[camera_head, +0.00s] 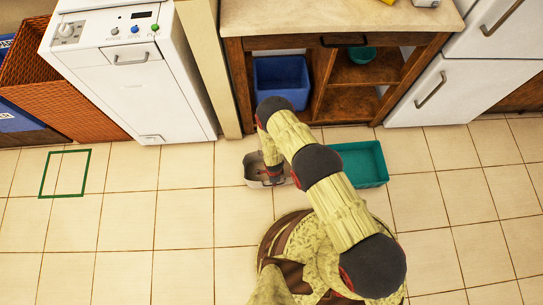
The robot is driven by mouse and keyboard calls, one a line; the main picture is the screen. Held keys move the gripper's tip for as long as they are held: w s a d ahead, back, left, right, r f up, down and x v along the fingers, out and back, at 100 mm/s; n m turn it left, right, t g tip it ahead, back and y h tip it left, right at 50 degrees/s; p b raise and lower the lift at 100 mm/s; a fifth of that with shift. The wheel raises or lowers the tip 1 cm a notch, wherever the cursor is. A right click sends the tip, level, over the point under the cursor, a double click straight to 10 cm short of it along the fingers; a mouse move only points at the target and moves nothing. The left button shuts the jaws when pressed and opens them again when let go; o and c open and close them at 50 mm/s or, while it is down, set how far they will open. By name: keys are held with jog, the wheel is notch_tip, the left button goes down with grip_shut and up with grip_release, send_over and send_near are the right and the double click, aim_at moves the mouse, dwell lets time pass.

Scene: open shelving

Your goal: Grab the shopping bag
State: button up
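A small open grey-beige container (252,178) stands on the tiled floor in front of the wooden shelving. It may be the shopping bag, but its shape is too small and too covered to be sure. My gripper (272,174) points down at the right part of this container. Its fingers are too small and hidden to show whether they are open or shut, or whether they touch the container. No other thing in view looks clearly like a shopping bag.
A teal tray (372,181) lies on the floor right of my gripper. A blue bin (282,82) and a teal bowl (362,54) sit in the shelving (345,104). A white washing machine (133,88) and wicker basket (58,85) stand left. A green square outline (86,170) marks clear floor.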

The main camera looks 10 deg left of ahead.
jog(key=shift+c, duration=1.1)
jog(key=c, duration=0.4)
grip_shut()
